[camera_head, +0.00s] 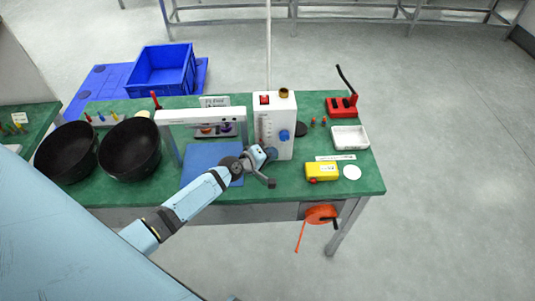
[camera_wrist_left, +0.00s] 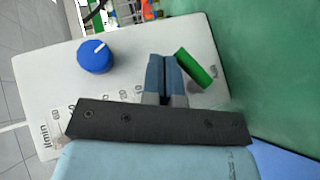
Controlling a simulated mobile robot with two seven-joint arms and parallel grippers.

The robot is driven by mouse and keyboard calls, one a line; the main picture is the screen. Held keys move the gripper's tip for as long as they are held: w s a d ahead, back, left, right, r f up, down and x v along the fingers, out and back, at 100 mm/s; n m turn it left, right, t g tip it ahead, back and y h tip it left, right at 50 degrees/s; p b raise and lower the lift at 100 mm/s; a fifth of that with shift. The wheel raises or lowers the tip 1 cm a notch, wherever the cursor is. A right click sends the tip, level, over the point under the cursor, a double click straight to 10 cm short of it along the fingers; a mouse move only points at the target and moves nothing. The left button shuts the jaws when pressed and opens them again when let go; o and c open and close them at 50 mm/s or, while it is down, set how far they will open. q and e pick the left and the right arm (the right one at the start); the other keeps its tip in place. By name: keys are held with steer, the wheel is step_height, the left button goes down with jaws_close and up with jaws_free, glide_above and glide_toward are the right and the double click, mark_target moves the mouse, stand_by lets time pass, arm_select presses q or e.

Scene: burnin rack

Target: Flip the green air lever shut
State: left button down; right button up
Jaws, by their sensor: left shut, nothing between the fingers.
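The green air lever (camera_wrist_left: 196,68) shows in the left wrist view as a short green bar on the face of a white panel box (camera_wrist_left: 45,80). It lies tilted, just right of my left gripper's blue fingertips (camera_wrist_left: 161,75). The fingers are shut together with nothing between them; whether they touch the lever I cannot tell. In the head view my left gripper (camera_head: 270,154) is at the lower front of the white box (camera_head: 285,109), and I cannot make out the lever there. My right gripper is not in view.
A blue knob (camera_head: 284,135) is on the box face, above the gripper. A white frame (camera_head: 172,118) and blue mat (camera_head: 203,153) are left of the box. Two black bowls stand farther left. A yellow device (camera_head: 322,171) and white tray (camera_head: 350,137) are at right on the green bench.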

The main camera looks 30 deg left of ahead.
arm_select(q)
steer(key=shift+w+d+f+b, duration=0.45)
steer(key=shift+d+f, duration=0.15)
steer(key=shift+d, duration=0.15)
stand_by(1.4)
